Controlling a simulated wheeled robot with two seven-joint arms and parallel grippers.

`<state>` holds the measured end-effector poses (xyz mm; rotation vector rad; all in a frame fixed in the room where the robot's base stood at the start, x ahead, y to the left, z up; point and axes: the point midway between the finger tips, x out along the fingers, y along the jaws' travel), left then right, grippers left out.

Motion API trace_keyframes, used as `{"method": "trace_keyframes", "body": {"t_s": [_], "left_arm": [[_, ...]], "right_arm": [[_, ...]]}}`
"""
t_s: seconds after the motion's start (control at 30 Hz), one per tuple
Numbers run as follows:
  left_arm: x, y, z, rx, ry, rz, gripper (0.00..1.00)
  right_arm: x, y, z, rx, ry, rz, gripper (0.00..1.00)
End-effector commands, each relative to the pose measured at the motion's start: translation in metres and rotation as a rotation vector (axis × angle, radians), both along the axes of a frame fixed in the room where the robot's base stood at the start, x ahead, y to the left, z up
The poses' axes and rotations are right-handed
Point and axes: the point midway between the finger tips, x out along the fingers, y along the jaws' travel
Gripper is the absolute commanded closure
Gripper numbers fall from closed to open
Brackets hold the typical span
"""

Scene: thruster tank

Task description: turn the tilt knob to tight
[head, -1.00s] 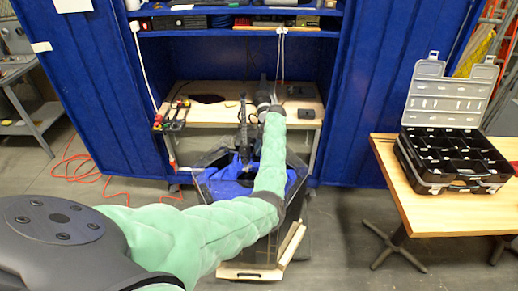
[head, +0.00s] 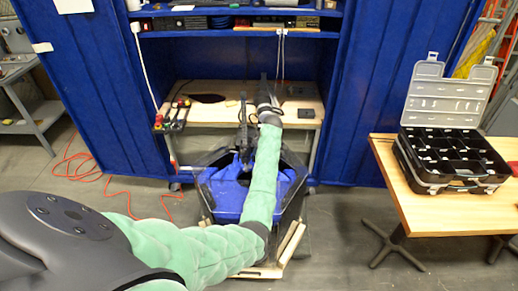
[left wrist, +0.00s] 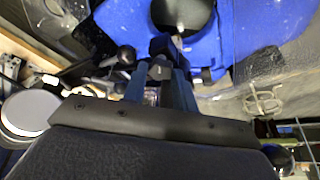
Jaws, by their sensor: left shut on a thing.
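A dark clamp-like mount (head: 243,125) stands upright at the back rim of the clear-walled tank (head: 205,200), with blue inside the tank. My left arm reaches over the tank. In the head view its gripper is hidden or too small to make out near the grey wrist. In the left wrist view my left gripper (left wrist: 160,88) is shut on a small dark knob (left wrist: 160,68), which I take as the tilt knob. Its fingers cover most of it, so its turn cannot be read. A black ball-ended handle (left wrist: 126,55) sits just left of the fingers. My right gripper is out of view.
A wooden bench (head: 215,116) with red-handled tools (head: 181,105) stands behind the tank, inside blue cabinets. A table (head: 420,210) at right carries an open black organizer case (head: 450,160). A red cord (head: 85,168) lies on the floor at left.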

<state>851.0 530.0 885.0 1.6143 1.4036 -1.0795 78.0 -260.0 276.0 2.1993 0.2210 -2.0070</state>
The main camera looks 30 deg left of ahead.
Motion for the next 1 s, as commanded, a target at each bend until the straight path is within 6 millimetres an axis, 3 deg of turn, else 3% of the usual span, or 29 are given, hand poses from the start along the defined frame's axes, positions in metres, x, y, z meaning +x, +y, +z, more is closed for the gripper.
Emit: {"method": "trace_keyframes", "body": {"t_s": [0.5,1.0], "left_arm": [[-0.003,0.002,0.002,0.002,-0.002,-0.430,0.95],[-0.004,0.003,0.002,0.002,-0.003,-0.590,0.95]], "right_arm": [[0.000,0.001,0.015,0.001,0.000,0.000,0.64],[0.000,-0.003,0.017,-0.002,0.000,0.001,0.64]]}}
